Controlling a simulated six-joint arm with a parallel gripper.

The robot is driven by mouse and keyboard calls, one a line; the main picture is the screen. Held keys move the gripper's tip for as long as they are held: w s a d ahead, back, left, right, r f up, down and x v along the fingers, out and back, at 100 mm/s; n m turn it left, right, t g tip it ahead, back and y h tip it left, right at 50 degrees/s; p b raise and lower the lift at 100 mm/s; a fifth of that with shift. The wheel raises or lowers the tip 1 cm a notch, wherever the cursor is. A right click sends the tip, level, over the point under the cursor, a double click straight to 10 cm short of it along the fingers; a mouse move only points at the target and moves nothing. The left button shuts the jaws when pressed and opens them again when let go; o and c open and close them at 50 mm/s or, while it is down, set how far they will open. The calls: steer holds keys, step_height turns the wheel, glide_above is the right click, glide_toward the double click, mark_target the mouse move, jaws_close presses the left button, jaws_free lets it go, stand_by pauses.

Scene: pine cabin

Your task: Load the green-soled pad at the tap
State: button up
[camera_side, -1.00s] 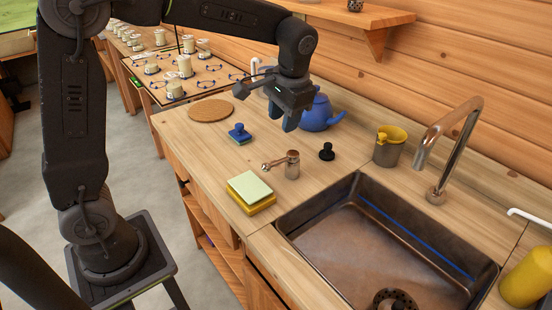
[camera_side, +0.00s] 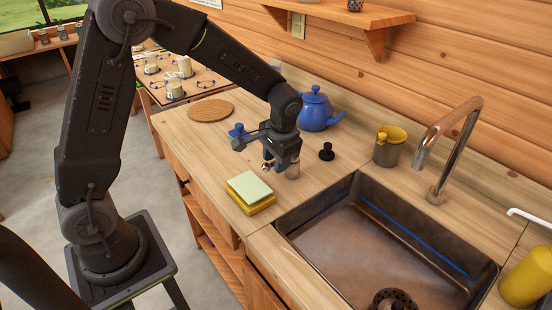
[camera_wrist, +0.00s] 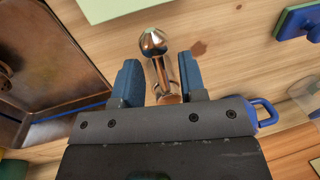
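The pad with a blue handle (camera_side: 237,130) sits on the counter, partly behind my wrist in the side view. Its green sole edge (camera_wrist: 292,24) shows at the upper right of the wrist view. The metal tap (camera_side: 462,135) stands behind the sink. My gripper (camera_wrist: 160,75) is open over a small metal cylinder with a ball-ended arm (camera_wrist: 154,46). The blue fingers stand on either side of that piece, with a gap showing on the left. The cylinder (camera_side: 293,170) also shows below my gripper in the side view.
A green-topped yellow sponge stack (camera_side: 250,190) lies near the counter's front edge. A blue teapot (camera_side: 315,112), black knobbed piece (camera_side: 327,152) and metal cup with yellow rim (camera_side: 388,148) stand behind. The sink (camera_side: 340,270) is right; a round cork mat (camera_side: 210,110) lies left.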

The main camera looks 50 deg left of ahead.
jaws_close()
stand_by(0.3)
steer(key=shift+s, duration=0.1)
steer(key=shift+a+f+m, duration=0.1)
steer(key=shift+a+m, duration=0.3)
steer(key=shift+m, duration=0.35)
steer(key=shift+a+m, duration=0.35)
steer(key=shift+m, duration=0.4)
jaws_free()
steer(key=shift+t, duration=0.3)
steer(key=shift+d+r, duration=0.1)
steer(key=shift+r, duration=0.5)
step_height(320, 180, up, 12)
steer(key=d, duration=0.2)
steer(key=shift+s+d+r, duration=0.2)
steer(key=shift+s+r, duration=0.05)
